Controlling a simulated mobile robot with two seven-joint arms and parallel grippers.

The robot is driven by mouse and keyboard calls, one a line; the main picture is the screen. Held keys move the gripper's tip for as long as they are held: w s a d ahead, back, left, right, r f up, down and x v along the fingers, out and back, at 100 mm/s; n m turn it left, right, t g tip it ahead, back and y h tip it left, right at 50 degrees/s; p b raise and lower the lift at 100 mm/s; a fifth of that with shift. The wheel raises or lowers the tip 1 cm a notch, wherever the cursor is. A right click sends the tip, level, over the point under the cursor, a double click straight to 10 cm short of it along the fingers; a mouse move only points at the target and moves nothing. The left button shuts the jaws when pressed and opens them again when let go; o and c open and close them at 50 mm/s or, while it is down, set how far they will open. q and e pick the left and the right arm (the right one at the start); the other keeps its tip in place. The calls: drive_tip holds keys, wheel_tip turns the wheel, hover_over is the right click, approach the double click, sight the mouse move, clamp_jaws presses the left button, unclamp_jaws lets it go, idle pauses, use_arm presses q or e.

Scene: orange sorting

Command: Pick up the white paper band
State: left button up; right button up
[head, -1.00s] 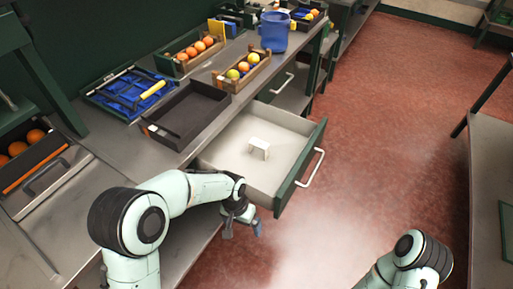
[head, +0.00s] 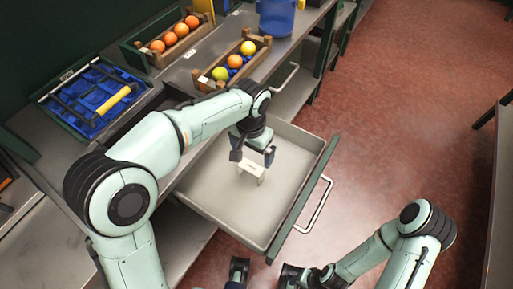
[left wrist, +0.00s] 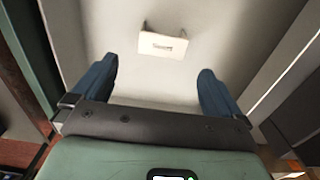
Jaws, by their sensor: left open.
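The white paper band (head: 252,170) stands in the open drawer (head: 215,200), on its pale floor. My left gripper (head: 254,155) is open and empty above the drawer, with its fingers over and partly in front of the band. In the left wrist view the band (left wrist: 162,45) lies ahead of the open fingers (left wrist: 156,70), about midway between them and apart from both. Small dark marks show on its face. My right gripper (head: 288,276) is low at the bottom edge of the head view, partly cut off, and its jaw state is unclear.
The drawer front with its handle (head: 314,207) sticks out over the red floor (head: 400,120). On the bench are a blue tool tray (head: 92,100), wooden crates of fruit (head: 200,82) and a blue container (head: 276,18). The drawer floor around the band is clear.

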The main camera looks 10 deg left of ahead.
sight(252, 168)
use_arm(q)
drive_tip(key=shift+f, duration=0.35)
drive_tip(key=f, duration=0.3)
drive_tip(key=f+b, duration=0.1)
drive_tip(key=f, duration=0.3)
drive_tip(key=shift+s, duration=0.2)
drive_tip(key=f, duration=0.2)
drive_tip(key=f+b, duration=0.1)
drive_tip(key=f, duration=0.2)
drive_tip(key=shift+w+a+f, duration=0.2)
drive_tip(key=shift+a+f, duration=0.05)
drive_tip(key=shift+f, duration=0.05)
drive_tip(key=c, duration=0.8)
